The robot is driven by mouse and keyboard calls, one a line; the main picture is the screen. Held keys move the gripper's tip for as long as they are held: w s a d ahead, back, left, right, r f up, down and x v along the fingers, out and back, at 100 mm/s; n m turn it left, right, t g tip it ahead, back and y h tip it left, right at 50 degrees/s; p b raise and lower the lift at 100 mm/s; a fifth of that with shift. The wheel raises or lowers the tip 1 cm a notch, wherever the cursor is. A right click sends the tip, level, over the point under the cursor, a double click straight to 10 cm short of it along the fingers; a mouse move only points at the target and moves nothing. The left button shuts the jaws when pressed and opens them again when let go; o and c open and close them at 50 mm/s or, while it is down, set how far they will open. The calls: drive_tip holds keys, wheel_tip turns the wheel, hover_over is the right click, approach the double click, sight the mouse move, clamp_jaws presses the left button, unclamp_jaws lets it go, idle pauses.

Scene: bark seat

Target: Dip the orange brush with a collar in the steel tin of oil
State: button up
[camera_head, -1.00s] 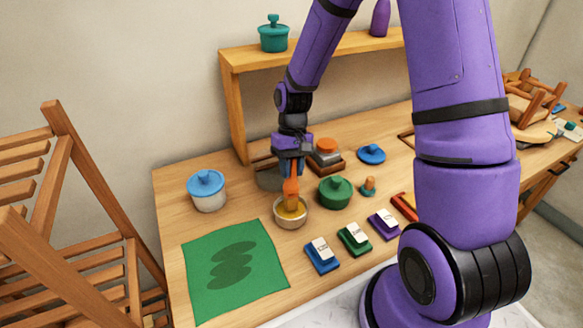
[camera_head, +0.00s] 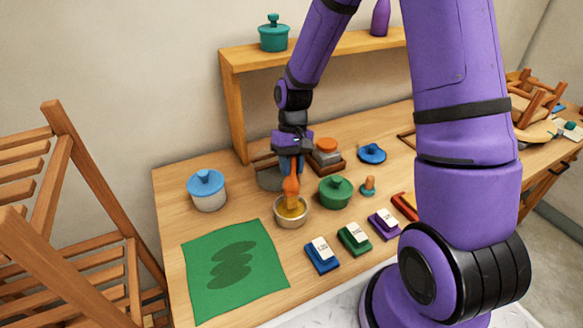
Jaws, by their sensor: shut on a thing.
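The orange brush (camera_head: 291,188) is upright in my gripper (camera_head: 290,164). My gripper is shut on its upper part, directly above the steel tin of oil (camera_head: 291,222). The tin is a small round open bowl with yellow-amber oil inside. The brush's lower end is within the tin's opening, at the oil. The exact depth of the bristles and the collar are too small to tell.
A green lidded pot (camera_head: 336,192) stands close right of the tin. A blue-lidded pot (camera_head: 207,190) is to the left, and a green cloth (camera_head: 235,270) lies at front left. Labelled blue, green and purple blocks (camera_head: 354,238) line the front. A grey round container (camera_head: 269,178) stands behind.

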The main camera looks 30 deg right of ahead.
sight(292, 156)
drive_tip(key=shift+r, duration=3.1)
